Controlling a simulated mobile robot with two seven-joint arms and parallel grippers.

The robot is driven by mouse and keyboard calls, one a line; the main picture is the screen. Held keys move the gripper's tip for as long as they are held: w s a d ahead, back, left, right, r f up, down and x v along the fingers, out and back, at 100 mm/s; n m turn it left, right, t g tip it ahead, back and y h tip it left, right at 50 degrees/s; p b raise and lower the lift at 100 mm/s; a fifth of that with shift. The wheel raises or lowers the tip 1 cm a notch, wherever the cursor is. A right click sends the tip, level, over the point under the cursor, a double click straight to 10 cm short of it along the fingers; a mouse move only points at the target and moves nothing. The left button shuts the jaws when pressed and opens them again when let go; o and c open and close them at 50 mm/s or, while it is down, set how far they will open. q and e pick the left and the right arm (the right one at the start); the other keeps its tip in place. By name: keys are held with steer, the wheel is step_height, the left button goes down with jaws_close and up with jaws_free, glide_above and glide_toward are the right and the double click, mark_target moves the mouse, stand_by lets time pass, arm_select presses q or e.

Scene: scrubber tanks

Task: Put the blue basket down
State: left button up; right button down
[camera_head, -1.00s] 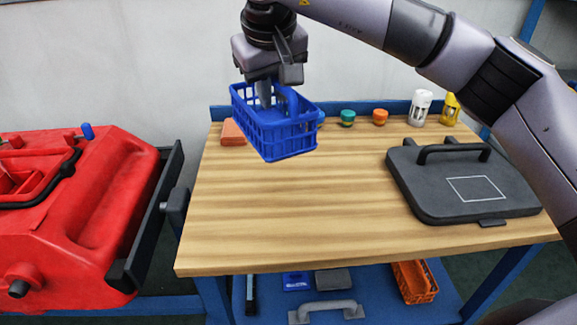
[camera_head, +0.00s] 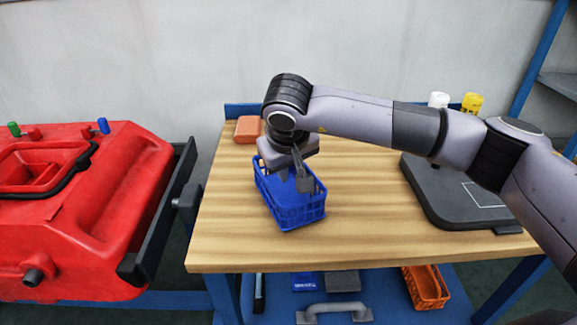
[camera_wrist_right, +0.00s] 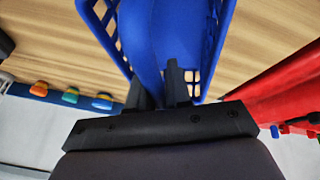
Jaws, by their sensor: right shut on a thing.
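The blue basket (camera_head: 300,214) is at the left part of the wooden table (camera_head: 370,232) in the head view. It is an open plastic lattice basket, and it looks to be on or just above the tabletop; I cannot tell which. My right gripper (camera_head: 292,178) reaches down from above into the basket. In the right wrist view its two fingers (camera_wrist_right: 164,88) are shut on the basket's blue middle part (camera_wrist_right: 165,35). The arm hides part of the basket and the table behind it. My left gripper is not in view.
A red scrubber tank (camera_head: 90,220) with a black bar stands left of the table. A dark flat case (camera_head: 445,195) lies on the table's right. An orange block (camera_head: 248,128), a white bottle (camera_head: 438,100) and a yellow bottle (camera_head: 471,103) stand at the back. The front middle is clear.

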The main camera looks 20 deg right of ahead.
steer(key=shift+r, duration=0.1)
steer(key=c, duration=1.1)
jaws_free()
steer(key=shift+o, duration=0.2)
steer(key=shift+r, duration=0.15)
steer(key=v, duration=1.1)
steer(key=shift+s+r, duration=0.2)
steer(key=shift+r, duration=0.15)
steer(key=shift+a, duration=0.1)
